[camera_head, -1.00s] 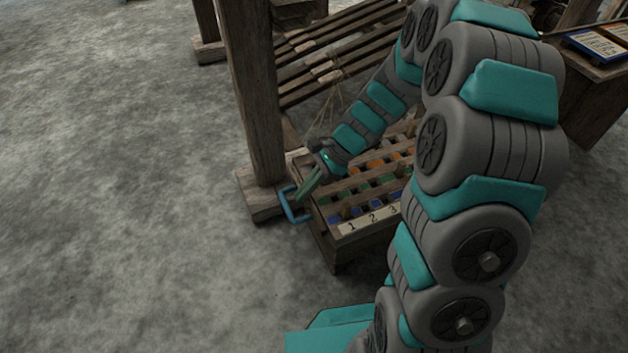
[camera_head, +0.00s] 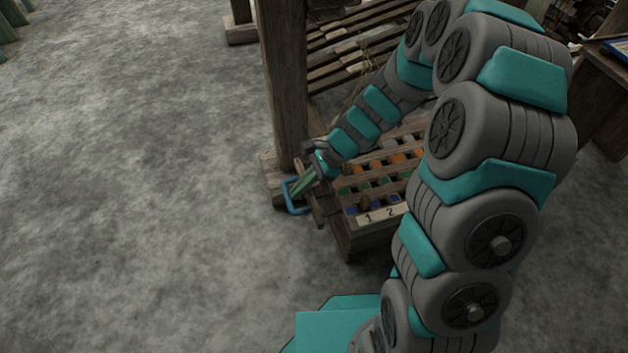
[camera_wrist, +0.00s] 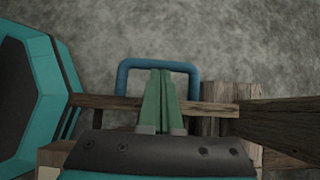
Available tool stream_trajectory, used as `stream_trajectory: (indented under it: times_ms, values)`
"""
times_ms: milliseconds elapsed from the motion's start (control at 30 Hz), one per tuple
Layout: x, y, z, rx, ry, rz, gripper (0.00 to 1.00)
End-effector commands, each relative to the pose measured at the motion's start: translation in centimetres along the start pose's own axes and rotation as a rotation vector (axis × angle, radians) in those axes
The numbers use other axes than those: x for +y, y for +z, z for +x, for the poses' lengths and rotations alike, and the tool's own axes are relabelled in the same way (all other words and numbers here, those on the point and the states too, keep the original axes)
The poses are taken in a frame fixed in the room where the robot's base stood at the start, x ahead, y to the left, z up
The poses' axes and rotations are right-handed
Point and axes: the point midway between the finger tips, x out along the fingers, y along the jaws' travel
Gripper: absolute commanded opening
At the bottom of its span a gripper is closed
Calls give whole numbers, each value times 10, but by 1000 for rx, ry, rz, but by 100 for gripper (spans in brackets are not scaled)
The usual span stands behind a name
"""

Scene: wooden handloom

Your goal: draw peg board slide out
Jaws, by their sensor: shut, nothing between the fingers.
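The peg board (camera_head: 378,228) is a low wooden frame at the foot of the loom post, with rows of blue, green and orange spots and a pale number strip (camera_head: 385,213). A blue U-shaped handle (camera_head: 287,198) stands out from its left end; it also shows in the wrist view (camera_wrist: 183,67), fixed to a thin wooden bar (camera_wrist: 105,102). My gripper (camera_head: 298,193) is at the handle. Its green fingers (camera_wrist: 160,75) are together and empty, reaching across the loop to the crossbar in the wrist view. Contact with the handle cannot be told. My arm hides the board's right part.
A thick loom post (camera_head: 284,80) rises right behind the handle. Slatted wooden parts (camera_head: 340,50) lie behind the board. A wooden table edge (camera_head: 607,90) is at the far right. The grey floor (camera_head: 130,200) to the left is clear.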

Motion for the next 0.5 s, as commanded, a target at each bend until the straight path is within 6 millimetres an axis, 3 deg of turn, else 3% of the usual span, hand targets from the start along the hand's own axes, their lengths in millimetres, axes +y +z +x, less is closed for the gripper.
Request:
stream_trajectory:
  times_ms: [100,500]
  values:
    - [0,9,6,0,2,1,0]
    - [-1,10,9,0,0,2,0]
